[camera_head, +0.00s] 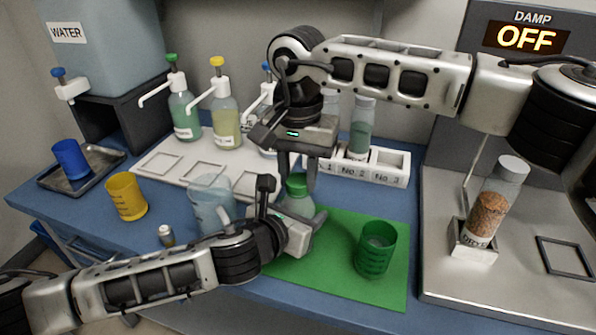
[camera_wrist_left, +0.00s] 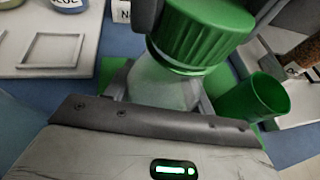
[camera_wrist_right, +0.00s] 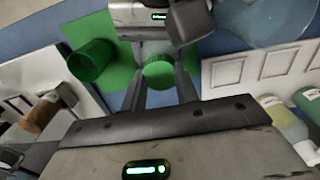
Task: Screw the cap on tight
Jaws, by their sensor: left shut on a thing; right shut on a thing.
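A clear bottle (camera_head: 298,205) with a green cap (camera_head: 296,184) stands over the green mat (camera_head: 340,283) in the head view. My left gripper (camera_head: 300,222) is shut around the bottle's body from the left; the body also shows in the left wrist view (camera_wrist_left: 160,85). My right gripper (camera_head: 300,178) comes down from above and is shut on the green cap, which shows between its fingers in the right wrist view (camera_wrist_right: 158,72). In the left wrist view the ribbed cap (camera_wrist_left: 200,30) sits on the bottle's neck. I cannot tell how tight it is.
A green cup (camera_head: 376,250) stands on the mat to the right. A pale blue beaker (camera_head: 212,200), a yellow cup (camera_head: 126,196) and a small vial (camera_head: 166,236) lie left. A numbered white rack (camera_head: 392,160) is behind. A jar of brown grains (camera_head: 492,212) stands on the right machine.

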